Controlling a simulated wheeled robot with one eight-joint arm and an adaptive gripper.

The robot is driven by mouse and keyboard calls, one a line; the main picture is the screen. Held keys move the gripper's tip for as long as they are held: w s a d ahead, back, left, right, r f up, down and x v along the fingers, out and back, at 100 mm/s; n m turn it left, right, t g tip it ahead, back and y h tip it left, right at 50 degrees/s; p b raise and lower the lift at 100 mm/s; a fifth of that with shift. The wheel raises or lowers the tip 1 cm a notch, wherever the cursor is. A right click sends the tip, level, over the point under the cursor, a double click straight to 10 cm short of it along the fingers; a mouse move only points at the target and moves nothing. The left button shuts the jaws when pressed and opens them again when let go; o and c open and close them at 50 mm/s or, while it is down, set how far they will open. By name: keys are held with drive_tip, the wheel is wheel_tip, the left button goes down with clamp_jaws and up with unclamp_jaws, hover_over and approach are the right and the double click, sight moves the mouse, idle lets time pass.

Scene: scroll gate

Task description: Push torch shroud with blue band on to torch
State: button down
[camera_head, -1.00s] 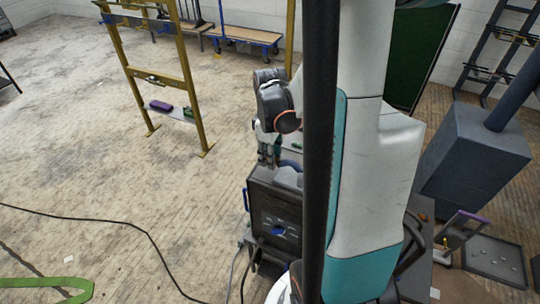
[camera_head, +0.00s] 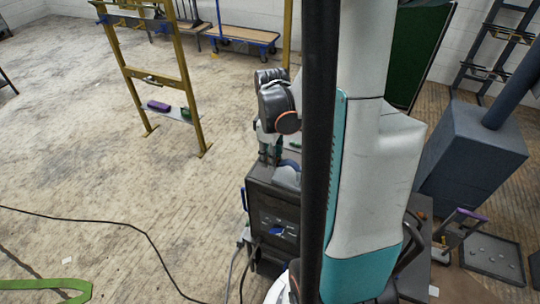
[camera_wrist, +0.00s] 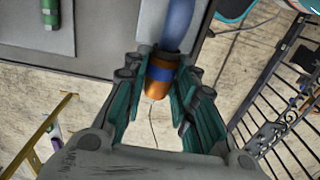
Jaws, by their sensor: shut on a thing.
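In the wrist view, the torch shroud (camera_wrist: 157,89) is a copper-orange cylinder with a blue band (camera_wrist: 161,72). It sits between the teal fingers of my gripper (camera_wrist: 160,76), which is shut on it. A curved blue-grey part (camera_wrist: 178,24), which looks like the torch, comes down from the top edge to the shroud's upper end. I cannot tell how far the shroud is over it. In the head view my gripper (camera_head: 268,155) is small, above a dark grey machine box (camera_head: 272,222); the shroud cannot be made out there.
A green cylindrical part (camera_wrist: 49,14) lies on the grey surface at the wrist view's top left. A black metal rack (camera_wrist: 277,95) is at its right. In the head view, a yellow frame (camera_head: 160,75) stands at left, a blue-grey block (camera_head: 468,155) at right. Floor at left is mostly clear.

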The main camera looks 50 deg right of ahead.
drive_tip(key=shift+s+d, duration=0.15)
drive_tip(key=shift+s, duration=0.3)
idle(0.6)
drive_tip(key=c, duration=1.2)
unclamp_jaws()
drive_tip(key=shift+o, duration=0.2)
drive_tip(key=o, duration=0.6)
drive_tip(key=shift+c, duration=0.2)
wheel_tip(320, 180, up, 8)
drive_tip(key=shift+f, duration=0.25)
